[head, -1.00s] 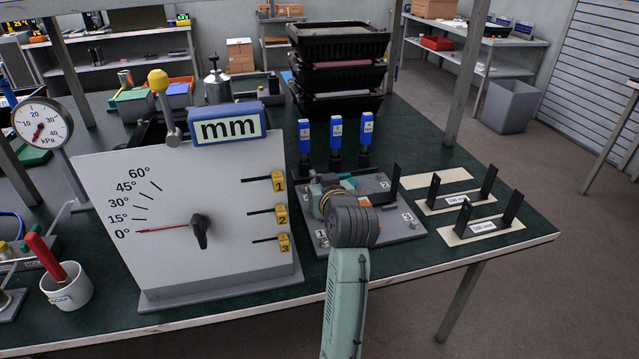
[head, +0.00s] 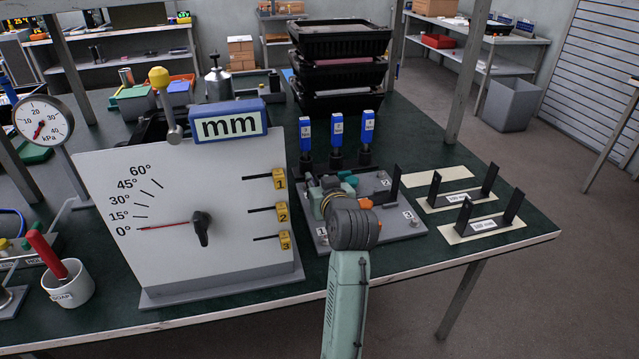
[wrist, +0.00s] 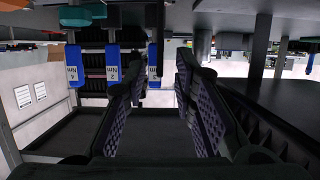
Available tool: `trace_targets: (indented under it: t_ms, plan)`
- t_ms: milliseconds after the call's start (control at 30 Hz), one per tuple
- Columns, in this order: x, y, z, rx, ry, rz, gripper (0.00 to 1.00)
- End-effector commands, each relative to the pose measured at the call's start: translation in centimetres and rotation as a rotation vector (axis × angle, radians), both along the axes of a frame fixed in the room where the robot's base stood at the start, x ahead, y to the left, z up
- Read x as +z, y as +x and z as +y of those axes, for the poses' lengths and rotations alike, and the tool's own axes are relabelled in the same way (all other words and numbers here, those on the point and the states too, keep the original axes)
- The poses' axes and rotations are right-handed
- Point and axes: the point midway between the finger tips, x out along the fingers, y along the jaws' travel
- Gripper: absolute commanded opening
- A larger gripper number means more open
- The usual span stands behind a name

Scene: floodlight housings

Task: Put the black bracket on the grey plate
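The grey plate (head: 403,231) lies flat on the bench in the head view, with numbered labels near its corners. A black bracket (head: 395,183) shows as one dark upright at the plate's right rear. My arm covers much of the plate, so I cannot tell how the bracket is seated. My gripper (head: 325,188) is over the plate's rear left part, mostly hidden by my wrist. In the wrist view my gripper (wrist: 158,85) has its two purple-padded fingers apart, with nothing clearly held between them.
Two cream cards at the right carry black brackets (head: 463,190) (head: 485,213); a bare cream card (head: 438,180) lies behind. Blue-topped posts (head: 337,138) stand behind the plate. The dial panel (head: 190,255) stands close on the left. Black trays (head: 340,75) are stacked behind.

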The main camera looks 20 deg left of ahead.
Motion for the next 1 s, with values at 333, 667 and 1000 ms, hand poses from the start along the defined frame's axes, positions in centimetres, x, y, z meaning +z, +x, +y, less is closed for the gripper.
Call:
trace_targets:
  t_ms: [333, 667, 1000]
  plan:
    - [1.0, -2.4, -1.7, -0.003, 0.000, -0.004, 0.25]
    - [3.2, -7.8, -5.3, -0.003, 0.000, -0.004, 0.25]
    - [3.9, -9.6, -6.4, 0.000, 0.001, -0.001, 0.25]
